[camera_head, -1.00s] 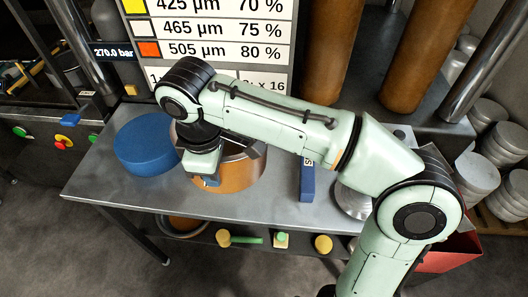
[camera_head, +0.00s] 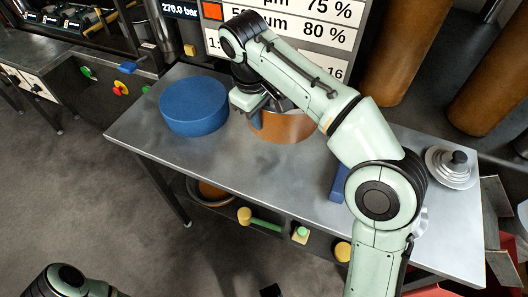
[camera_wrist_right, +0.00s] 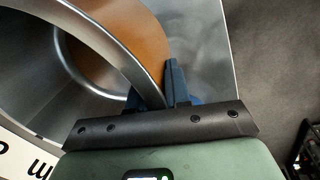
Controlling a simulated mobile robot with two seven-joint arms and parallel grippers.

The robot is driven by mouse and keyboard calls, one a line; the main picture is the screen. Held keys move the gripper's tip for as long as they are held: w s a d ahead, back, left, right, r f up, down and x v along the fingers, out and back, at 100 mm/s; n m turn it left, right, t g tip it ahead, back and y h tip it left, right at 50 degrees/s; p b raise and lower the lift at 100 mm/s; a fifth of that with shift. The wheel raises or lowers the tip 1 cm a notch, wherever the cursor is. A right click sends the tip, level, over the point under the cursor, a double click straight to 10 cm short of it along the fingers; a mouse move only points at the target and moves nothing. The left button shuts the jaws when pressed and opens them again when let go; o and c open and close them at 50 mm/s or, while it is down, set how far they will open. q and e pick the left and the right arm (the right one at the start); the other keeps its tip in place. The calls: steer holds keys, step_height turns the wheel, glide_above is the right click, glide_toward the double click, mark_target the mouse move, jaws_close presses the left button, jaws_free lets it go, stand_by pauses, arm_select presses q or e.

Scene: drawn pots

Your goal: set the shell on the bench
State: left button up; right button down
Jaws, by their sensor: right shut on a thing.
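The shell (camera_head: 288,129) is an open copper-orange drum at the back middle of the grey metal bench (camera_head: 300,168), right of a blue drum. My right gripper (camera_head: 262,112) is at its left side, partly covering it along with my arm. In the right wrist view the shell (camera_wrist_right: 137,38) shows a bright metal rim and an orange wall. There my right gripper (camera_wrist_right: 156,93) has its blue fingers shut on the rim. I cannot tell whether the shell's underside touches the bench. My left gripper does not show clearly.
The blue drum (camera_head: 194,108) stands close to the shell. A blue block (camera_head: 338,183) and a stepped metal piece (camera_head: 451,166) are further right. A sign panel (camera_head: 335,32) rises behind the bench. A lower shelf holds a green-handled mallet (camera_head: 262,223). The bench's front left is bare.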

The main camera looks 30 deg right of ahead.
step_height(320, 180, down, 7)
steer(key=shift+f+b, duration=0.2)
steer(key=shift+b, duration=0.8)
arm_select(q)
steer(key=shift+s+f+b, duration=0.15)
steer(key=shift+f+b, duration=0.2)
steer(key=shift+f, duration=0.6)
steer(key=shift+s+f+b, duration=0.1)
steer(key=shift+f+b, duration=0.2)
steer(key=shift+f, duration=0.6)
arm_select(e)
steer(key=shift+f, duration=2.5)
steer(key=shift+f, duration=0.1)
steer(key=c, duration=1.1)
jaws_free()
steer(key=shift+f, duration=0.1)
arm_select(q)
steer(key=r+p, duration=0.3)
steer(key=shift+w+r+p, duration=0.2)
steer(key=shift+p, duration=0.1)
arm_select(e)
steer(key=r, duration=0.4)
steer(key=a+r, duration=0.1)
steer(key=r, duration=0.7)
steer(key=shift+s+a+r, duration=0.15)
steer(key=shift+s+a, duration=0.15)
steer(key=shift+s, duration=0.05)
